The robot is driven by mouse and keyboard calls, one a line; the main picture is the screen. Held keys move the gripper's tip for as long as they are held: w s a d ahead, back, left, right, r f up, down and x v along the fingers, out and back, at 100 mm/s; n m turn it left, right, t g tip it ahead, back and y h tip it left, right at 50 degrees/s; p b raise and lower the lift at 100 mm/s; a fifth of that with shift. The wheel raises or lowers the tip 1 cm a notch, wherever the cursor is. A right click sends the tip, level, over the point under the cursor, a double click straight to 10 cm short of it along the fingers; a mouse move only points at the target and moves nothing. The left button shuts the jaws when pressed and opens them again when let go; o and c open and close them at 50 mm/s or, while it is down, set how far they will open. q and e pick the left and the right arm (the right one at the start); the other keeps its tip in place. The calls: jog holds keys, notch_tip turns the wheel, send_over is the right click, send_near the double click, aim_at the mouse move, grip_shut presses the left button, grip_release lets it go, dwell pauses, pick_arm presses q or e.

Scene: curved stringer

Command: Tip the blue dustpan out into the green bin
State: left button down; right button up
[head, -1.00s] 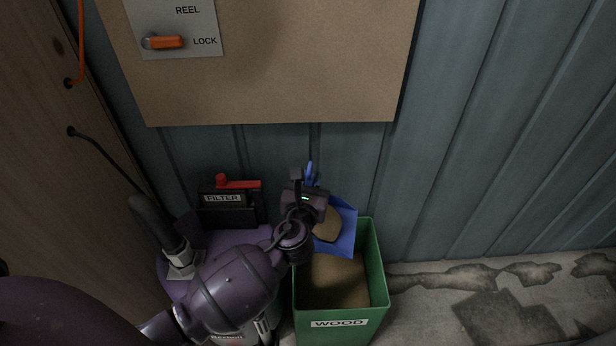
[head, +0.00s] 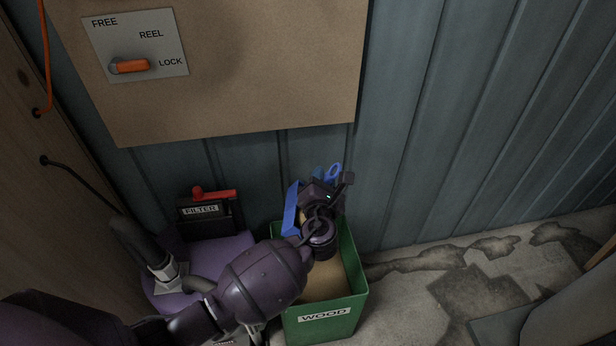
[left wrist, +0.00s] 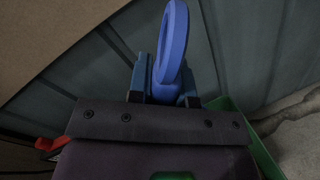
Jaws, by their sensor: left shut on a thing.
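The blue dustpan (head: 291,210) is tilted on edge over the back of the green bin (head: 350,300), its pan to the left of my left gripper (head: 324,187). The left gripper is shut on the dustpan's handle, whose loop sticks up behind it; the loop also shows in the left wrist view (left wrist: 172,45). My wrist hides most of the pan, so I cannot tell how much is still in it. The bin is labelled WOOD and holds brown sawdust (head: 325,285). Its green rim shows in the left wrist view (left wrist: 240,130). My right gripper is out of view.
A purple machine (head: 195,262) with a black FILTER box (head: 205,212) and red lever stands left of the bin. A board with a REEL/LOCK switch plate (head: 135,45) hangs on the corrugated wall behind. Patchy concrete floor (head: 430,290) lies open to the right.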

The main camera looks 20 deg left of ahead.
pick_arm(q)
jog(key=shift+w+d+r+m, duration=0.3)
jog(key=shift+d+r, duration=0.05)
jog(key=shift+d, duration=0.15)
jog(key=shift+w+d+f+m+p, duration=0.1)
jog(key=shift+w+d+m+p, duration=0.15)
jog(key=shift+d+m+p, duration=0.45)
jog(key=d+m, duration=0.1)
jog(key=d, duration=0.1)
jog(key=w+d+f+m+p, duration=0.1)
jog(key=shift+w+d+m, duration=0.1)
jog(key=shift+d+m, duration=0.2)
jog(key=shift+d, duration=0.05)
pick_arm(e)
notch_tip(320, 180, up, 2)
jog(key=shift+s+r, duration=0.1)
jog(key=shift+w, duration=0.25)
